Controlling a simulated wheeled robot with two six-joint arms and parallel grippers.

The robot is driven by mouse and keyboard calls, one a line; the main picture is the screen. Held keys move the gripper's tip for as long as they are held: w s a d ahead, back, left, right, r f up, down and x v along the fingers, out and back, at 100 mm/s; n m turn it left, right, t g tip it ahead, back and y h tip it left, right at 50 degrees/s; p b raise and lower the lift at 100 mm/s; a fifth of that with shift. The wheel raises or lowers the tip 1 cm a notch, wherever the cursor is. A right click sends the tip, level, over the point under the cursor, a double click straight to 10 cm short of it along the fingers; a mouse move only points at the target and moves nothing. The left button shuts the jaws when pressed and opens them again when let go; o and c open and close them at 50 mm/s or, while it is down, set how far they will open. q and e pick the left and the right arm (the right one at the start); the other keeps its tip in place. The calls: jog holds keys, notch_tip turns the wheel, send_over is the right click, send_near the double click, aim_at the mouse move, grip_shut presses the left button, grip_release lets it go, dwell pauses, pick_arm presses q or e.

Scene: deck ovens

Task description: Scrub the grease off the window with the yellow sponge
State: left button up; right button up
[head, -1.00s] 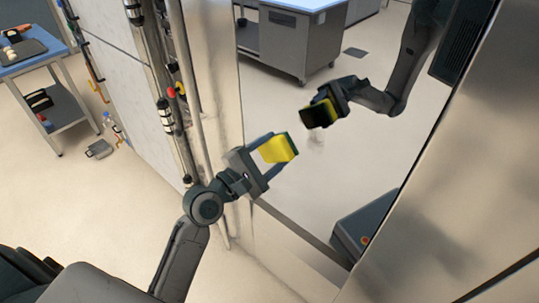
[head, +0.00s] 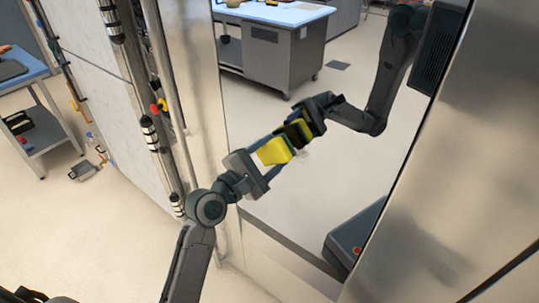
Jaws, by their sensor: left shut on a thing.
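My left gripper (head: 266,160) is shut on the yellow sponge (head: 271,152), which has a dark green face turned away from me, towards the window (head: 285,215). The window is a tall reflective pane in a steel wall. It mirrors my arm, and the mirrored sponge sits right beside the real one. The sponge is very close to the glass; I cannot tell whether it touches. A faint grey grease smudge (head: 303,154) shows just right of the sponge, partly hidden by it. My right gripper is not in view.
A steel column with pipes and knobs (head: 158,107) stands just left of the window. A blue-topped cart (head: 30,82) stands farther left. A steel panel (head: 440,180) borders the window on the right. Pale open floor shows at lower left.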

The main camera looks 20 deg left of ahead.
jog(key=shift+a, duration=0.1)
pick_arm(q)
jog(key=shift+w, duration=0.15)
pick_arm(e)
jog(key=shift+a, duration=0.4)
pick_arm(q)
jog(key=shift+x, duration=0.85)
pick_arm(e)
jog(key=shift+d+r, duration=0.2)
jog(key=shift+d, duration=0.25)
